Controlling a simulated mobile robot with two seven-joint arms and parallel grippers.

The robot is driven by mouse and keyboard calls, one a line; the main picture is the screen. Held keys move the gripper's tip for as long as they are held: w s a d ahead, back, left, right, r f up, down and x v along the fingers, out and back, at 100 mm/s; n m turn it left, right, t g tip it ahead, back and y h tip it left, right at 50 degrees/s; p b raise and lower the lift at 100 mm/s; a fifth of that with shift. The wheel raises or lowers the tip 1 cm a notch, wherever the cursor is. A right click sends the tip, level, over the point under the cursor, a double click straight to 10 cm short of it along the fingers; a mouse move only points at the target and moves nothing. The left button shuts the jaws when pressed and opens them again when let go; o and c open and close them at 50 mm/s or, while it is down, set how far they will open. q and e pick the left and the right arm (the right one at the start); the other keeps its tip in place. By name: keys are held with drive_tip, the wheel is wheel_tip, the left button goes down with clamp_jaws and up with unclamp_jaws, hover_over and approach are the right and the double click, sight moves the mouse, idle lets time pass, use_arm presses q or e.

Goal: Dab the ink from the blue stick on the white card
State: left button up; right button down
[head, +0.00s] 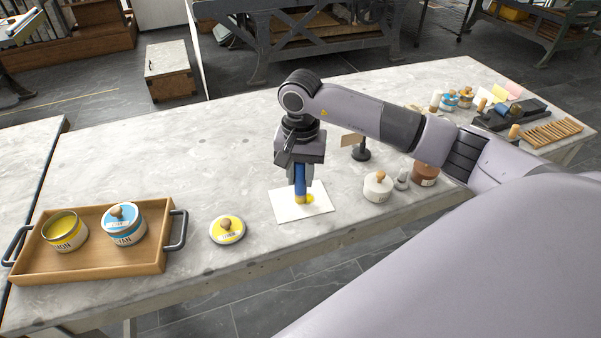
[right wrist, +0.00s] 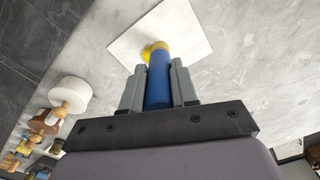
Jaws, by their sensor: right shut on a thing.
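The blue stick (head: 300,182) is upright, held in my right gripper (head: 300,170), which is shut on it. Its lower end is at the white card (head: 285,205), which lies flat on the stone table. A yellow ink mark (head: 309,198) shows on the card beside the stick's lower end. In the right wrist view the stick (right wrist: 159,80) sits between the two fingers (right wrist: 158,88), its tan tip over the yellow spot on the card (right wrist: 185,35). I cannot tell whether the tip touches the card. My left gripper is not in view.
A wooden tray (head: 95,272) at the left holds an open yellow tin (head: 65,232) and a closed cyan tin (head: 124,225). A yellow lid (head: 227,230) lies between tray and card. A white knobbed pot (head: 378,187) stands right of the card.

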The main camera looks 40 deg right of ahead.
drive_tip(key=shift+s+f, duration=0.1)
drive_tip(key=shift+r+p, duration=2.05)
drive_tip(key=shift+r, duration=1.5)
